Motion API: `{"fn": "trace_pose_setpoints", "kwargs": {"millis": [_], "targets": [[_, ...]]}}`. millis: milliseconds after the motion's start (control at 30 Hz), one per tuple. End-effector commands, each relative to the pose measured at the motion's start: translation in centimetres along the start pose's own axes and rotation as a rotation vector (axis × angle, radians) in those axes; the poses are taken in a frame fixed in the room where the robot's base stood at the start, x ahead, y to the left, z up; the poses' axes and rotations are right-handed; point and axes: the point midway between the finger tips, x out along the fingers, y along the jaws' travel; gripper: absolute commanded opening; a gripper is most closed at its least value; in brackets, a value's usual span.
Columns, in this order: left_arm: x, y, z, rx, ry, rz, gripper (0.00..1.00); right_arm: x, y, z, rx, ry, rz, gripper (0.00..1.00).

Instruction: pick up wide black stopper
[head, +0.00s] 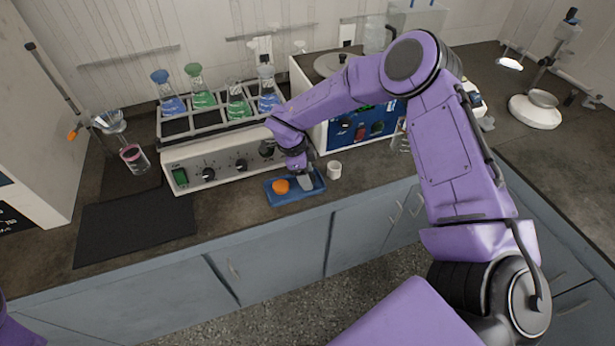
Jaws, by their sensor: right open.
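A small blue tray (273,198) lies on the counter in front of the shaker. An orange stopper (281,186) sits in its left part. My right gripper (304,183) reaches down over the right part of the tray, just right of the orange stopper. It is open, and its fingers and wrist cover part of the tray. I cannot make out the wide black stopper; it may be hidden under the gripper. My left gripper is not in view.
A shaker (215,165) with several flasks in its rack stands behind the tray. A small white cup (334,170) is close right of the tray. A blue-fronted device (350,127) stands behind. A dark mat (135,228) lies bare at the left, near the counter's front edge.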

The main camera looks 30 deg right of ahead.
Motion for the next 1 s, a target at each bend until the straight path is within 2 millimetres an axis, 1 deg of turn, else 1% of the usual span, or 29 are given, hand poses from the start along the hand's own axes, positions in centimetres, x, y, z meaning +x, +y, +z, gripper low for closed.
{"fn": "trace_pose_setpoints", "kwargs": {"millis": [100, 167, 200, 233, 500, 567, 667, 767, 867, 1000], "targets": [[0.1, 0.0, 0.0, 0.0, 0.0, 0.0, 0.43, 0.0, 0.0, 0.0, 0.0, 0.0, -0.001, 0.56], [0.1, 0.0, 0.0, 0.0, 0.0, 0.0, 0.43, 0.0, 0.0, 0.1, -0.001, 0.0, -0.001, 0.36], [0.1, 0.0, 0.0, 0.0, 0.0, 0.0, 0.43, 0.0, 0.0, 0.1, -0.001, 0.0, -0.001, 0.23], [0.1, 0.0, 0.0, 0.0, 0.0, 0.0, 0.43, 0.0, 0.0, 0.1, -0.001, 0.0, -0.001, 0.19], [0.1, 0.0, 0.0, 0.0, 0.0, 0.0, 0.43, -0.1, 0.0, 0.1, -0.001, 0.0, -0.001, 0.19], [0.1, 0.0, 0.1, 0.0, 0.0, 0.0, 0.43, -0.3, 0.0, 0.0, -0.001, 0.0, -0.001, 0.19], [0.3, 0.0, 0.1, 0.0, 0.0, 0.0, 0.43, -1.2, -0.1, -0.2, -0.001, -0.001, -0.003, 0.19], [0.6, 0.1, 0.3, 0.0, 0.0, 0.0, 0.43, -3.0, -0.1, -0.7, 0.0, -0.003, -0.004, 0.19], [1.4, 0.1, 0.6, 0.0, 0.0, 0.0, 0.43, -5.3, 2.0, -1.0, -0.004, -0.004, -0.005, 0.19], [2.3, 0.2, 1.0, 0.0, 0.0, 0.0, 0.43, -9.2, 5.4, -1.8, -0.003, -0.004, -0.006, 0.19]]}}
